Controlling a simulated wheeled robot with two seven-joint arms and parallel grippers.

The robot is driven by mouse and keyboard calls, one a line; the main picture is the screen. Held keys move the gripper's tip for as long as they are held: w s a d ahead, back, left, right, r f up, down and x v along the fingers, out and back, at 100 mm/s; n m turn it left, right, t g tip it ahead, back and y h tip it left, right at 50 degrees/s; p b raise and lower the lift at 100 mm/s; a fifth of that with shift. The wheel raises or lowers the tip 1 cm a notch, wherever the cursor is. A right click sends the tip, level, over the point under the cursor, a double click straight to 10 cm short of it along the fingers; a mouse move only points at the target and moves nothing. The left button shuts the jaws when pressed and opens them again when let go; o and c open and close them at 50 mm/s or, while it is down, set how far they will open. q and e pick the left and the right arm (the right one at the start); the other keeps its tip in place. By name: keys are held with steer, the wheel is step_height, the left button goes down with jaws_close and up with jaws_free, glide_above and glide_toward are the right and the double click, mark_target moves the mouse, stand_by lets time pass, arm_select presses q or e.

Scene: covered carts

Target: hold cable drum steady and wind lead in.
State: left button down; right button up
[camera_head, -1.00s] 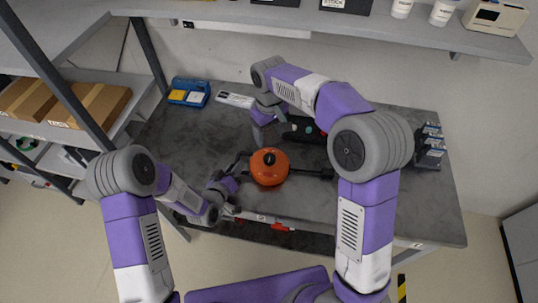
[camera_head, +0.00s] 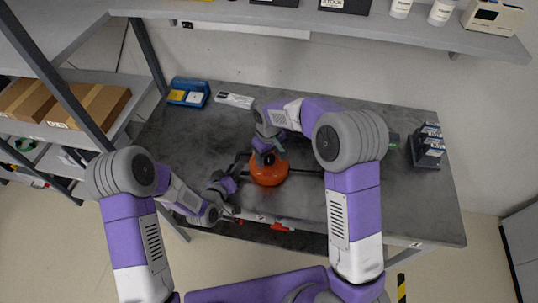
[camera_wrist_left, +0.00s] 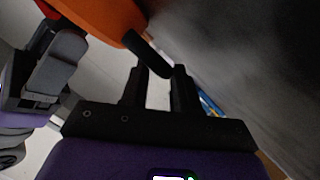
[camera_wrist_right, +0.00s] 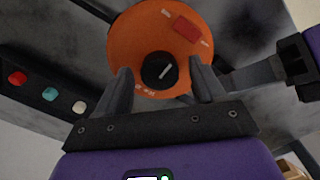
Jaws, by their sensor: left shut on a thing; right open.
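The orange cable drum (camera_head: 268,175) sits on the grey bench, with dark bars reaching out at its sides. It has a black centre knob (camera_wrist_right: 160,70) with a pale line and a red label. My left gripper (camera_head: 238,168) is at the drum's left side, shut on the dark handle bar (camera_wrist_left: 148,52). My right gripper (camera_head: 266,156) is above the drum, pointing down. Its open fingers (camera_wrist_right: 160,88) show on either side of the knob in the right wrist view; whether they touch it I cannot tell. I cannot make out the lead.
A blue bin (camera_head: 188,93) and a white label strip (camera_head: 234,101) are at the back left. A dark rack (camera_head: 428,147) stands at the right. The bench's right front is clear.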

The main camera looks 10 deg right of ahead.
arm_select(q)
steer(key=shift+s+f, duration=0.1)
arm_select(e)
steer(key=shift+c, duration=0.3)
steer(key=c, duration=1)
